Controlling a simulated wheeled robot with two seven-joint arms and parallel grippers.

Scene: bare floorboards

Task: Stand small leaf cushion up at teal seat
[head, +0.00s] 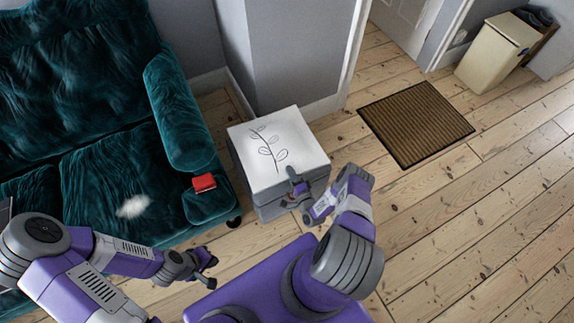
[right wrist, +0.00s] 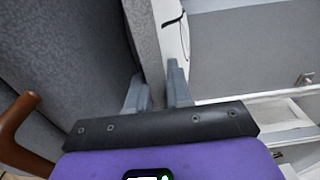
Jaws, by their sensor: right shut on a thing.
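The small leaf cushion (head: 290,140) is white with a black leaf sprig, its printed face turned up toward the head camera. It is beside the right end of the teal seat (head: 110,165), over a grey block-like shape. My right gripper (head: 297,187) is shut on its near edge. In the right wrist view, the fingers (right wrist: 158,92) pinch a grey edge of the cushion, and part of a black stem shows on its white face. My left gripper (head: 207,268) is empty, in front of the seat, with its fingers apart. The cushion's underside is hidden.
A red item (head: 204,182) lies on the front of the seat's right arm. A fluffy white thing (head: 133,206) lies on the seat. A brown mat (head: 415,120) and a cream bin (head: 497,52) are at the right. The floorboards at lower right are clear.

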